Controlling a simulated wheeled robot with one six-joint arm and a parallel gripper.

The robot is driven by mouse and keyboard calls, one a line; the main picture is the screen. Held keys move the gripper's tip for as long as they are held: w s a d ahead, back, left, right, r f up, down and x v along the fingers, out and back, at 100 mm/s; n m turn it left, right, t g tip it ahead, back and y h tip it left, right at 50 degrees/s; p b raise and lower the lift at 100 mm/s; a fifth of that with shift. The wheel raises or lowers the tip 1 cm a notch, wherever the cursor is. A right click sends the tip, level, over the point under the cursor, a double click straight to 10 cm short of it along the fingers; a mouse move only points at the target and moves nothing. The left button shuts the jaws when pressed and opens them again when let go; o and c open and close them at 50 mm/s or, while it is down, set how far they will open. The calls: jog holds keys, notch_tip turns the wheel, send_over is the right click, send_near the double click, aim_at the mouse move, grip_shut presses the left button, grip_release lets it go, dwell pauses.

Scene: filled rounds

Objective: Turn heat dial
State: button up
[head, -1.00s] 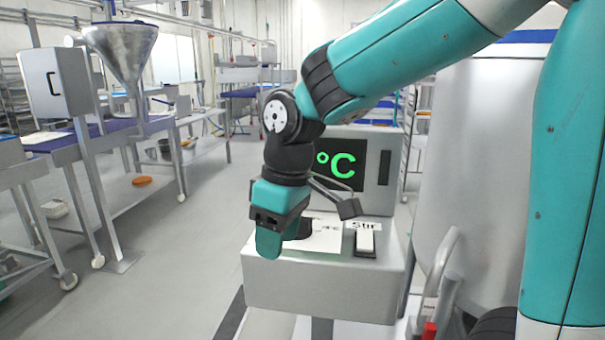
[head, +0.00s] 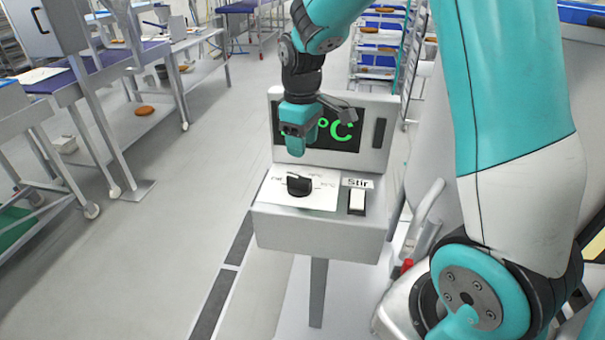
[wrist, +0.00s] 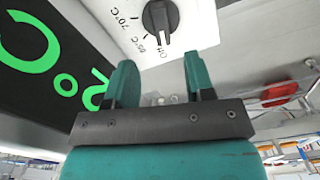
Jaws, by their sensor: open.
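The heat dial (head: 299,184) is a black knob on a white label plate (head: 320,200) on top of a grey control box. In the wrist view the dial (wrist: 160,17) shows at the top, with a white pointer line and printed marks such as 70°C and Off around it. My gripper (head: 310,152) is above and a little behind the dial, in front of the display. In the wrist view my gripper (wrist: 157,75) has its two teal fingers spread, with nothing between them. It is apart from the dial.
The display (head: 335,136) with green °C stands behind the dial. A red part (wrist: 279,95) shows right in the wrist view. Metal tables (head: 110,70) stand left across free floor.

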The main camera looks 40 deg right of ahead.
aim_at(302, 179)
notch_tip(302, 179, down, 10)
jog(key=shift+f+p, duration=0.15)
jog(key=shift+p, duration=0.7)
jog(key=shift+c, duration=0.2)
grip_shut()
